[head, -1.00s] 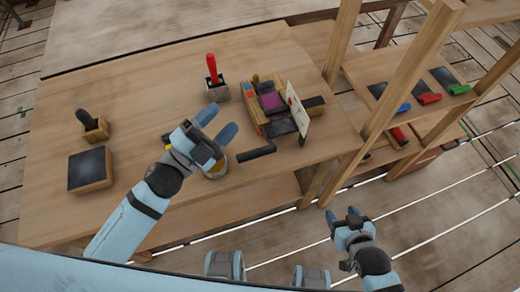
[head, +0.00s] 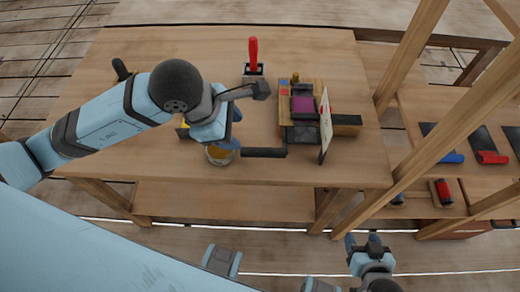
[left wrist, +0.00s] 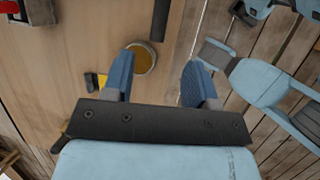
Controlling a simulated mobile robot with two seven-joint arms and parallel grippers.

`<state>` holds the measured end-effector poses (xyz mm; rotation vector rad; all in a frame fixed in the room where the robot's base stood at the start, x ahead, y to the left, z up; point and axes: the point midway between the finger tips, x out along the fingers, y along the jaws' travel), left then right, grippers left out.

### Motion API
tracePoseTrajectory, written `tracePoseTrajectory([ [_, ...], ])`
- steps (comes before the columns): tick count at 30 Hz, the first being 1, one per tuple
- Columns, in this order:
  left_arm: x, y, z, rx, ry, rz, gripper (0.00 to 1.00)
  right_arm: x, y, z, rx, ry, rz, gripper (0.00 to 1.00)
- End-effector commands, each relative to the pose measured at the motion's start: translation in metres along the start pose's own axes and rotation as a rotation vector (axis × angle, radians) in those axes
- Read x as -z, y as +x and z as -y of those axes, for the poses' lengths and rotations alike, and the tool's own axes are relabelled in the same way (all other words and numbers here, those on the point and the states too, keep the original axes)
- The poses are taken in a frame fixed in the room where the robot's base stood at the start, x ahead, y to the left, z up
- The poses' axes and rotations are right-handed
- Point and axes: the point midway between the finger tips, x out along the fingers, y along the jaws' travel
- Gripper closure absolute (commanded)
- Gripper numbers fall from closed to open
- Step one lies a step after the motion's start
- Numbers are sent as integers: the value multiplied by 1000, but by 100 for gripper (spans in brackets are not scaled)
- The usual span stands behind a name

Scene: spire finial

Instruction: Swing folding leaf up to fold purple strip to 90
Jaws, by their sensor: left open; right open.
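The purple strip (head: 303,105) lies flat on the small bending fixture (head: 318,87) at the right of the bench. A dark handle bar (head: 264,152) sticks out to the left from its near side; its end also shows at the top of the left wrist view (left wrist: 160,18). The folding leaf cannot be told clearly from the dark parts before the strip. My left gripper (head: 232,128) is open and empty, left of the handle and above a round tin; its spread fingers show in the left wrist view (left wrist: 160,78). My right gripper (head: 363,243) is open and empty, low before the bench.
The tin (head: 221,153) with amber contents stands below my left gripper. A white upright card (head: 325,125) stands at the fixture's right side. A red-handled tool (head: 253,54) stands behind. Wooden posts (head: 415,60) and a shelf with colored-handled tools are right.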

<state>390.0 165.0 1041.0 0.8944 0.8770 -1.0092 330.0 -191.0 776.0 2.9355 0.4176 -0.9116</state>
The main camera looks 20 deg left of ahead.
Motion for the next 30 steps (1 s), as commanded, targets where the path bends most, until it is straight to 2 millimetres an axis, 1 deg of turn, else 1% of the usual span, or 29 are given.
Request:
tracePoseTrajectory([
  [5,0,33,2,7,-4,1,47,2,-1,1,1,2,-3,42],
  [12,-1,85,2,8,-4,2,47,3,-1,1,0,1,-6,42],
  [16,-1,106,2,7,-4,3,47,3,-2,1,0,0,-6,42],
  [21,-1,124,2,5,-3,3,47,3,-2,0,-1,-2,-6,42],
  [25,-1,128,2,5,-2,5,47,3,-2,0,-1,-2,-6,42],
  [30,-1,129,2,5,-2,5,47,3,-2,-1,-2,-3,-5,42],
])
